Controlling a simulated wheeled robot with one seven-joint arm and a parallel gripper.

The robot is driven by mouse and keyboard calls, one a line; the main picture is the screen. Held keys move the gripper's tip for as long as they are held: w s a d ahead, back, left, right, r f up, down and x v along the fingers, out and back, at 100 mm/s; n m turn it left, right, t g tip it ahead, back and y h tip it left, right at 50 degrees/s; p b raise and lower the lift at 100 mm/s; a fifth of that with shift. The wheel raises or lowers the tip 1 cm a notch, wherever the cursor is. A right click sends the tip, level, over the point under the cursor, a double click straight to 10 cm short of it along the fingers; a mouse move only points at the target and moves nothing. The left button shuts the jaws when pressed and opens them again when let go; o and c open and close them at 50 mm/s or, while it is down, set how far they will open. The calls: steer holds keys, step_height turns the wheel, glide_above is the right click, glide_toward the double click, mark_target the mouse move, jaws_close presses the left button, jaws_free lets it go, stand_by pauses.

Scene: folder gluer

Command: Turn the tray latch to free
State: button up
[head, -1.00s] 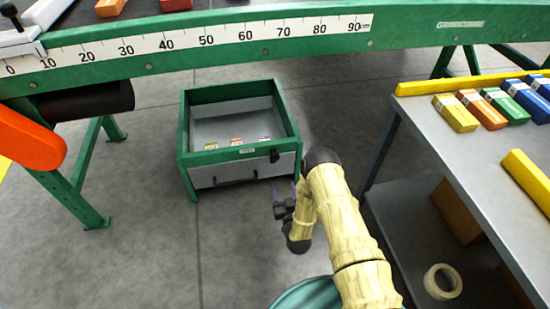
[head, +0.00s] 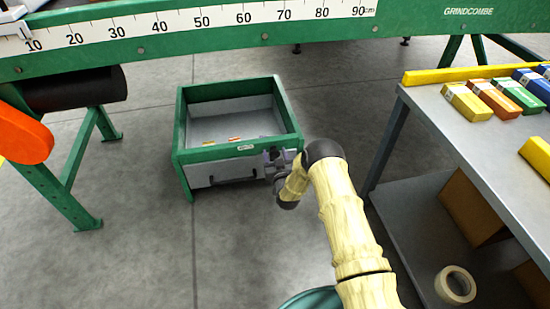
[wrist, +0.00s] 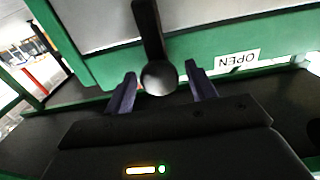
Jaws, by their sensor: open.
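The tray (head: 182,153) is a green-framed bin with a grey front, standing on the floor under the conveyor. Its latch (wrist: 148,35), a black lever with a round knob, shows in the wrist view against the green frame. My gripper (wrist: 161,84) is open, with one dark finger on each side of the knob; I cannot tell whether either touches it. In the head view my gripper (head: 275,157) is at the tray's front right corner and mostly hides the latch.
A green conveyor frame with a centimetre ruler (head: 200,22) runs above the tray. A grey table (head: 470,130) with coloured boxes stands at the right, with a tape roll (head: 456,284) on its lower shelf. The floor left and front of the tray is clear.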

steer(key=shift+w+a, duration=0.1)
steer(key=shift+w, duration=0.2)
jaws_close()
